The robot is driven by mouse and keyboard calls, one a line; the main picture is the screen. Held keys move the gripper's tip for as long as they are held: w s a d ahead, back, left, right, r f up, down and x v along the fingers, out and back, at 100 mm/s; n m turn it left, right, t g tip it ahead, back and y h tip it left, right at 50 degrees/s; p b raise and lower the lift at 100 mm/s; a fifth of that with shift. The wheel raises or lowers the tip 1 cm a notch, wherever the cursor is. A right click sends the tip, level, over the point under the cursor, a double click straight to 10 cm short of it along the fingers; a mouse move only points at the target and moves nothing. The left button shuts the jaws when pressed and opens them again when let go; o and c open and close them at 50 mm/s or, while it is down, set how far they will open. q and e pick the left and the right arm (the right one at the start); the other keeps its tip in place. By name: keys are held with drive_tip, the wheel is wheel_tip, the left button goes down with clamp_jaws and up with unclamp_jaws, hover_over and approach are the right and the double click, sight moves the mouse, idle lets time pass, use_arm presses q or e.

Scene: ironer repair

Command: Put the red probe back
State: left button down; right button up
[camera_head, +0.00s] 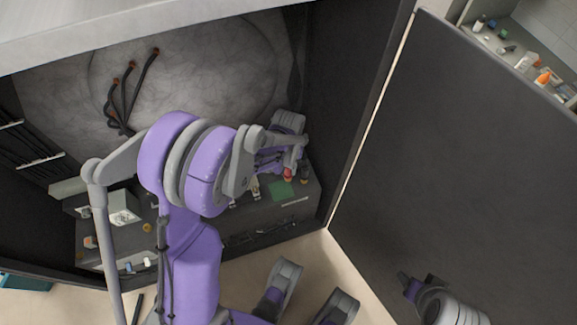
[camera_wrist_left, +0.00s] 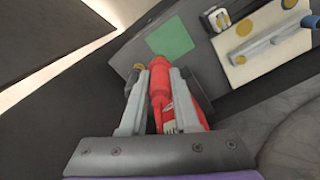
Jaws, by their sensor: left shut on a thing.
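My left gripper (camera_head: 289,168) reaches into the open cabinet, above the grey control box, with its tip low near a green square (camera_head: 281,191). In the left wrist view, its two grey fingers (camera_wrist_left: 152,95) are shut on the red probe (camera_wrist_left: 160,83), which points away towards the box. Only a small red spot of the probe (camera_head: 288,174) shows in the head view. I cannot tell whether its tip touches the box. At the lower right, part of what looks like my right gripper (camera_head: 408,284) shows, but its fingers are unclear.
Black cables (camera_head: 125,95) hang on the round drum (camera_head: 200,65). The open dark door (camera_head: 460,150) stands at right; a shelf of small items (camera_head: 515,55) is behind it.

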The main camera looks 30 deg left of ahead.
sight(288, 177)
use_arm(q)
drive_tip(key=shift+f+b, duration=1.75)
drive_tip(key=shift+f, duration=1.3)
drive_tip(key=shift+f+b, duration=0.5)
drive_tip(key=shift+f, duration=0.15)
drive_tip(key=c, duration=0.6)
unclamp_jaws()
drive_tip(key=shift+o, duration=0.2)
wheel_tip(288, 177, up, 11)
drive_tip(key=p, duration=0.3)
